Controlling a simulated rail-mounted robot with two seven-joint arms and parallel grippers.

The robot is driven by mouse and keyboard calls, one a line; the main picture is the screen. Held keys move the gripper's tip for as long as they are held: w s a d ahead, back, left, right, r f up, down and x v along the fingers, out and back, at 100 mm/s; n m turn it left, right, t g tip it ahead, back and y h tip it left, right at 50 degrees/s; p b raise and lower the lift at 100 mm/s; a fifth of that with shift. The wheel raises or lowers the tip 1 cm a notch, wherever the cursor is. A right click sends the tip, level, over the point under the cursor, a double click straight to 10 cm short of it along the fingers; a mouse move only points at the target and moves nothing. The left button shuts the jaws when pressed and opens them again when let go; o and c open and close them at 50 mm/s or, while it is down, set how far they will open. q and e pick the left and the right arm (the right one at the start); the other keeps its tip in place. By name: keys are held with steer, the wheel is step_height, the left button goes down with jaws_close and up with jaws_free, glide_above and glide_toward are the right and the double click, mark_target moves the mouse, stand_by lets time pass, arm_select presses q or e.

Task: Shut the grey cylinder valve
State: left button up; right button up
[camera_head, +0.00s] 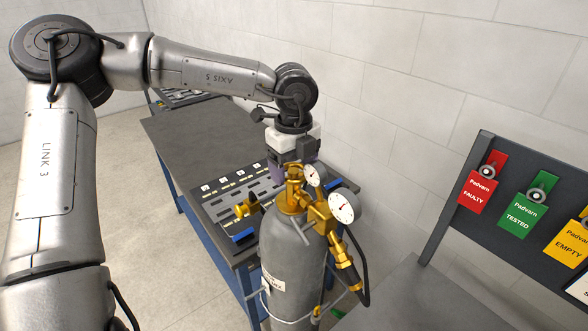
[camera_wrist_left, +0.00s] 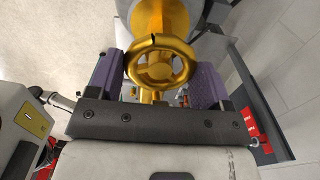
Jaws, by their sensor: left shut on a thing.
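The grey cylinder (camera_head: 288,250) stands upright at the lower middle of the head view. A brass valve (camera_head: 291,199) is on its top, with the regulator attached. My left gripper (camera_head: 287,172) comes down from above onto the valve; its body hides most of the handwheel there. In the left wrist view the gold handwheel (camera_wrist_left: 158,73) sits between the two purple finger pads of my left gripper (camera_wrist_left: 159,78). The gripper is shut on the handwheel, with a pad at each side of the rim. A dark mark shows on the rim's far side. My right gripper is not in view.
Two round gauges (camera_head: 342,207) and a black hose (camera_head: 359,263) are at the cylinder's right. A workbench (camera_head: 185,135) with a tool tray (camera_head: 214,209) stands behind. A board with red, green (camera_head: 523,214) and yellow tags is at the right, near the wall.

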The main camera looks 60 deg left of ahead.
mark_target(293, 170)
arm_select(q)
steer(key=m, duration=0.3)
steer(key=o, duration=1.1)
steer(key=shift+r, duration=0.1)
step_height(293, 170, up, 14)
steer(key=shift+f, duration=0.2)
